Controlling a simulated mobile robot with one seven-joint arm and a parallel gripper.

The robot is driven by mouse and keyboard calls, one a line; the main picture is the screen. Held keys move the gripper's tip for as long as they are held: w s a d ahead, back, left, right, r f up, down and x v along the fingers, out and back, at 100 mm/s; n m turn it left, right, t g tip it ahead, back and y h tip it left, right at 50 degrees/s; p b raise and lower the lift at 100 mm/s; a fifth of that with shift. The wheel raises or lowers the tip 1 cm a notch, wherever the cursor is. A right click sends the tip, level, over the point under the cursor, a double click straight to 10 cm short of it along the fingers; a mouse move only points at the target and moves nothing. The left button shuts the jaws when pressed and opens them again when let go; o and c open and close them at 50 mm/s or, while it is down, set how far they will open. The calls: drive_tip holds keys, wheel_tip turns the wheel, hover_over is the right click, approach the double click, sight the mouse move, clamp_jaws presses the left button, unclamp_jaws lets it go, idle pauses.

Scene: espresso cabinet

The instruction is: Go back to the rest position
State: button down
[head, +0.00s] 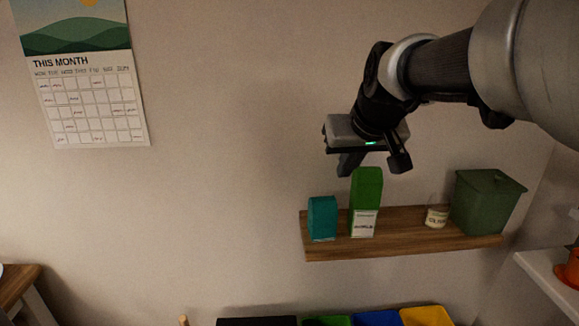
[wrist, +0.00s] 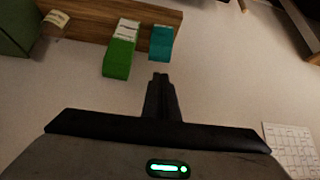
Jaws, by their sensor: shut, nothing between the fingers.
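My gripper (head: 350,165) is in front of the wall, above the wooden shelf, in the head view. Its fingers point down and appear close above the green carton in that picture; the exact gap is hard to tell. In the wrist view the fingers (wrist: 160,82) are together with nothing between them, apart from the boxes.
The wooden shelf (head: 408,238) bears a teal box (head: 322,218), a tall green carton (head: 366,190), a small labelled jar (head: 437,217) and a dark green bin (head: 487,203). A calendar (head: 88,95) hangs left. Coloured bins (head: 427,316) stand below. The wall between calendar and gripper is clear.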

drive_tip(key=shift+s+r, duration=0.4)
drive_tip(key=shift+r, duration=0.1)
drive_tip(key=s+f+g+p, duration=0.1)
drive_tip(key=s+p, duration=0.7)
drive_tip(key=s, duration=1.3)
drive_tip(key=shift+s+a+m+g+h, duration=0.3)
drive_tip(key=shift+a+m+g, duration=0.1)
drive_tip(key=shift+a, duration=0.05)
